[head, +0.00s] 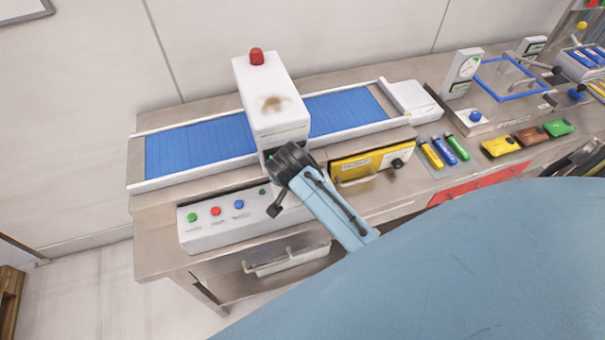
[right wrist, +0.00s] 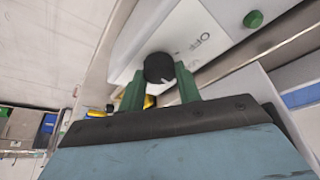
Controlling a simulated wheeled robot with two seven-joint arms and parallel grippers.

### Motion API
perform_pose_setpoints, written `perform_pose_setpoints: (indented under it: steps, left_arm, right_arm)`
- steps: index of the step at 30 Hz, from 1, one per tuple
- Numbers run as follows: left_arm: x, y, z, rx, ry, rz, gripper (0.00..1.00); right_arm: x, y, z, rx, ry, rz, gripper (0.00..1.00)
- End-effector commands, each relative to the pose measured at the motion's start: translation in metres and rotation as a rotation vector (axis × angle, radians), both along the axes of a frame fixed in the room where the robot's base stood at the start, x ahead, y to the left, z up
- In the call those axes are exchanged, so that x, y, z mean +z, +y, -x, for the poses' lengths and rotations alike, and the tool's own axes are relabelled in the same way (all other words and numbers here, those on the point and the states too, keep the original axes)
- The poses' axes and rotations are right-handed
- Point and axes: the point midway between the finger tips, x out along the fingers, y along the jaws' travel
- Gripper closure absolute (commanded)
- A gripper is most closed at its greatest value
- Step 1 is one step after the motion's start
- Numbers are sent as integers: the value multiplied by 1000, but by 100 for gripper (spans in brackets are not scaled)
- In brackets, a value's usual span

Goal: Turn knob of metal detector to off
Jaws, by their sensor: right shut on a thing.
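The metal detector (head: 268,110) is a white box with a red lamp on top, standing over a blue conveyor. Its white control panel (head: 225,230) faces front. In the right wrist view the round black knob (right wrist: 158,67) sits on this white panel beside the printed word OFF. My right gripper (right wrist: 160,88) has its two green fingers on either side of the knob and is shut on it. In the head view my right gripper (head: 288,165) and arm hide the knob. A pale mark shows at the knob's edge; its exact setting is unclear. My left gripper is not in view.
The panel has green (head: 192,217), red (head: 215,211) and blue (head: 238,203) buttons, and a small green one near my gripper. A yellow box (head: 350,168) with a handle and black knob is close on the right. Tools and cases lie further right.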

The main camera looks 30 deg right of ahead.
Motion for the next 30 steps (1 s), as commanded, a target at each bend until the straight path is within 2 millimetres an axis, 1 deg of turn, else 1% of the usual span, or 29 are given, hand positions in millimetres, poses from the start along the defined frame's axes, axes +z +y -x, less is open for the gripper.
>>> perform_pose_setpoints:
  steps: [8, 30]
  left_arm:
    - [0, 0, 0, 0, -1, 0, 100]
    - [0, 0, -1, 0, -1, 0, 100]
  right_arm:
    - [0, -2, 1, 228, -1, 2, 89]
    - [1, -7, 2, 934, 0, 3, 89]
